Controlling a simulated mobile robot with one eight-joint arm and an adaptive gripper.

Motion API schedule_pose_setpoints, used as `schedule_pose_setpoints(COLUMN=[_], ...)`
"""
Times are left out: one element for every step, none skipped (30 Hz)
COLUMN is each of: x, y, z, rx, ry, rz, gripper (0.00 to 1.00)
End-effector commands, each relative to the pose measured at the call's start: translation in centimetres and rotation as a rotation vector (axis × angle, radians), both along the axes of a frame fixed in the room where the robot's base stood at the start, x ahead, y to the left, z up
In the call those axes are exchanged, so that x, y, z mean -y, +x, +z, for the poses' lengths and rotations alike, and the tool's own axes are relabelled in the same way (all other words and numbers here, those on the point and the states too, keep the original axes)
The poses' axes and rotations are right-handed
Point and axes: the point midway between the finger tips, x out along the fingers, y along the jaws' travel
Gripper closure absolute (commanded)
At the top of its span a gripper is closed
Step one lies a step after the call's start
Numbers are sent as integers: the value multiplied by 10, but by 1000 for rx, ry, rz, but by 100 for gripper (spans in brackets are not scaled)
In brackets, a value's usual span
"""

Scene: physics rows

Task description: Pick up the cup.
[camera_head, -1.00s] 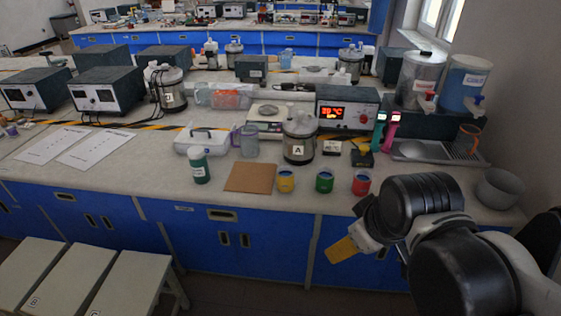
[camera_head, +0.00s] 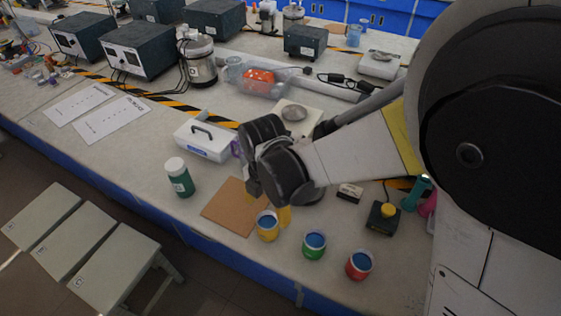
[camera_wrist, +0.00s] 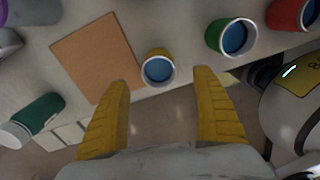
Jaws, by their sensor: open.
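Three small cups with blue insides stand upright along the counter's front edge. They are a yellow cup (camera_head: 267,235), a green cup (camera_head: 314,251) and a red cup (camera_head: 359,270). My gripper (camera_head: 271,205) is beside the yellow cup in the head view, one yellow finger just behind it. In the wrist view, my gripper (camera_wrist: 162,80) is open and empty. The yellow cup (camera_wrist: 158,72) shows between and just beyond its fingertips. The green cup (camera_wrist: 232,37) and red cup (camera_wrist: 290,14) are to the right. I cannot tell whether a finger touches the yellow cup.
A brown board (camera_head: 236,207) lies left of the yellow cup. A green bottle (camera_head: 180,178) with a white cap and a white box (camera_head: 205,140) stand further left. A dark device with a yellow knob (camera_head: 383,218) is behind the red cup. Stools (camera_head: 115,268) stand below the counter.

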Motion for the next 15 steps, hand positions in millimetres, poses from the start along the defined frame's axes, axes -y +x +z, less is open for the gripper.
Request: schedule_pose_setpoints(x=[0, 0, 0, 0, 0, 0, 0, 0, 0, 0, 0, 0, 0, 0, 0], y=[0, 0, 0, 0, 0, 0, 0, 0, 0, 0, 0, 0, 1, 1, 1], z=[-10, -16, -24, -29, -34, -40, -44, -47, -50, -51, -53, -54, -56, -59, -63], rx=[-1, -1, -1, -1, 0, 0, 0, 0, 0, 0, 0, 0, 0, 0, 0], ry=[0, 0, -1, -1, 0, 0, 0, 0, 0, 0, 0, 0, 0, 0, 0], rz=[4, 5, 4, 3, 3, 2, 2, 2, 1, 1, 1, 1, 1, 0, 0], gripper=[22, 22, 22, 22, 22, 22, 22, 22, 22, 22, 22, 22, 22, 22, 22])
